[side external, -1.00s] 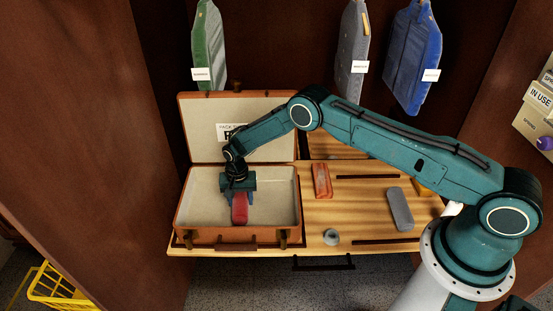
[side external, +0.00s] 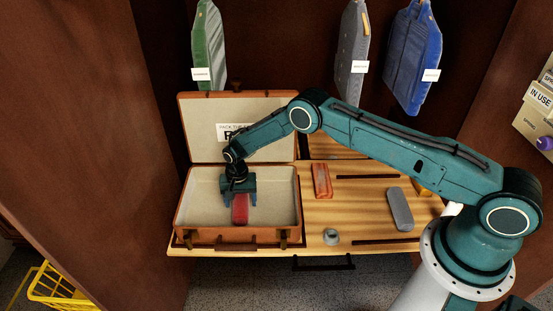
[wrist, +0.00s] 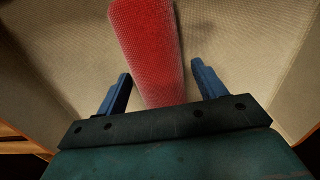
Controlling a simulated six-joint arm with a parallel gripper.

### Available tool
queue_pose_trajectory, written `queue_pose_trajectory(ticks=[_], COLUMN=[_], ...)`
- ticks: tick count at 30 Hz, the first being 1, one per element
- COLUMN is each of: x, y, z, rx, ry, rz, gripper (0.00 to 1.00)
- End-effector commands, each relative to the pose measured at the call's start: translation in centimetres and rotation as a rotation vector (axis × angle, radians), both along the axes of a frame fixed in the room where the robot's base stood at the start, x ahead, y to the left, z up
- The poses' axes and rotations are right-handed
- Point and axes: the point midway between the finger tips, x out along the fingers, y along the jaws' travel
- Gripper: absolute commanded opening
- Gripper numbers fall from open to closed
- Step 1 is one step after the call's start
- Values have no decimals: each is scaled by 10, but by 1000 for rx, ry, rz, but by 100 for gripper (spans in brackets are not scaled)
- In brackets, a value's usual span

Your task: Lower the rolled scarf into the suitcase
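The rolled scarf (side external: 240,210), red and long, is inside the open suitcase (side external: 183,209), near the middle of its base. It appears to lie on the pale lining, though its underside is hidden. My gripper (side external: 239,200) is down inside the suitcase, over the scarf's rear part. In the wrist view, the blue fingers of my gripper (wrist: 160,85) stand on either side of the scarf (wrist: 147,45), with a gap visible on each side. The gripper is open.
The suitcase lid (side external: 200,120) stands upright behind the base. On the wooden board to the right are an orange-red block (side external: 321,181), a grey slab (side external: 400,209) and a small grey round piece (side external: 331,237). Green, grey and blue garments hang above.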

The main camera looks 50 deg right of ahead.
Motion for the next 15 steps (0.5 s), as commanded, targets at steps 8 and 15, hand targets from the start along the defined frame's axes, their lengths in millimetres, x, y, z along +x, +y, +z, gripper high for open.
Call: queue_pose_trajectory(ticks=[8, 15], x=[0, 0], y=[0, 0], z=[0, 6], rx=[0, 0], ry=[1, 0], rz=[0, 0], gripper=[74, 74])
